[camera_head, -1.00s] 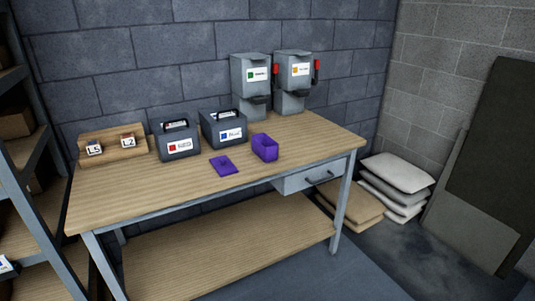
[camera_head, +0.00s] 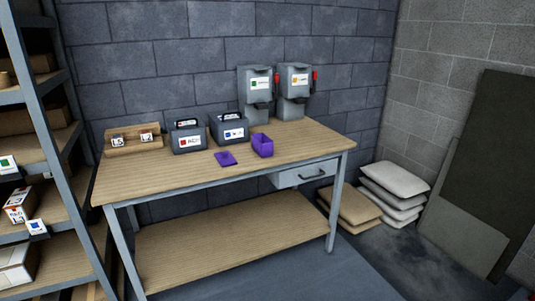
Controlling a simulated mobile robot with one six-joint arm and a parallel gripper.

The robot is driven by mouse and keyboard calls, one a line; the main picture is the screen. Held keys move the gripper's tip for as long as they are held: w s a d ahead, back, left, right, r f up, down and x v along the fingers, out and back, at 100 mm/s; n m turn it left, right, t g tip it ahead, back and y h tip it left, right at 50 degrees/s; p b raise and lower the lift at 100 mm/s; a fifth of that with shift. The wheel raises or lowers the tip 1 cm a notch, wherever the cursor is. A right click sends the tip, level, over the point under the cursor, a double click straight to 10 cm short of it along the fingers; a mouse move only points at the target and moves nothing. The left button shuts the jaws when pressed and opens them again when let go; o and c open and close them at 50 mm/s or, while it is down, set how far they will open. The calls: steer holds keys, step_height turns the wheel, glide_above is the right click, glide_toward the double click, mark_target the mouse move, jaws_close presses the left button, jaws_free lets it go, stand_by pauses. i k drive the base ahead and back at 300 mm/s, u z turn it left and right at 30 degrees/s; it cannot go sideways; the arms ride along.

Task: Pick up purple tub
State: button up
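The purple tub (camera_head: 263,149) is a small open box standing upright on the wooden workbench (camera_head: 170,178), right of the bench's middle. Its flat purple lid (camera_head: 226,159) lies on the bench just to its left, apart from it. The tub looks empty, though its floor is too small to see clearly. My gripper is not in view.
Behind the tub are two grey dispensers (camera_head: 256,92) with red levers. Two grey carry boxes (camera_head: 188,137) and a wooden rack (camera_head: 120,142) stand to the left. A shelf unit (camera_head: 62,160) rises at far left. Sacks (camera_head: 395,180) lie right of the bench. The floor in front is clear.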

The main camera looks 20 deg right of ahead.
mark_target(262, 145)
steer(key=k, duration=0.45)
steer(key=u, duration=0.45)
steer(key=i, duration=1.9)
steer(key=z, duration=0.35)
